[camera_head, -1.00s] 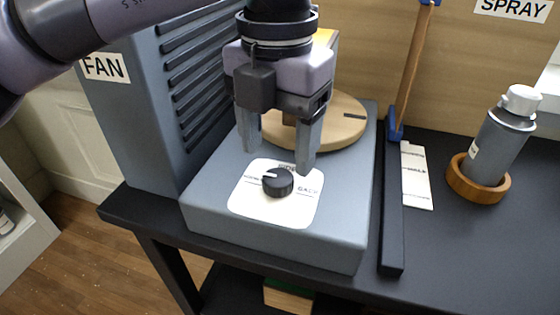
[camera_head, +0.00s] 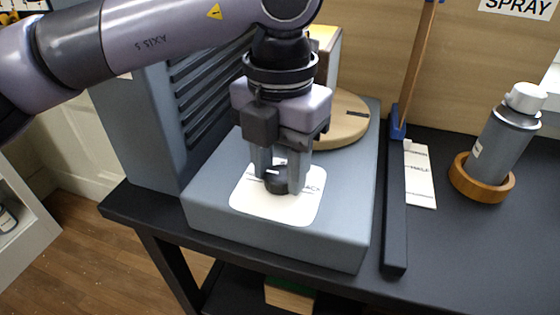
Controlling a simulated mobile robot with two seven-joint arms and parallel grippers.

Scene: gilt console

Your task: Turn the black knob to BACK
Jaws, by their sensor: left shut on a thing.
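The black knob (camera_head: 277,184) sits on a white label plate (camera_head: 262,207) on top of the grey fan unit (camera_head: 215,215). My left gripper (camera_head: 279,183) points straight down over the plate, with one finger on each side of the knob, shut on it. The fingers cover much of the knob and its pointer mark. The lettering on the plate is mostly hidden; only the end of a word shows to the right of the fingers. My right gripper is not in view.
A round wooden disc (camera_head: 345,122) lies on the unit behind the gripper. To the right are a dark rail (camera_head: 395,225), a blue-ended wooden lever (camera_head: 415,75), a white label strip (camera_head: 419,175) and a grey spray bottle (camera_head: 500,145) in a wooden ring (camera_head: 482,185).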

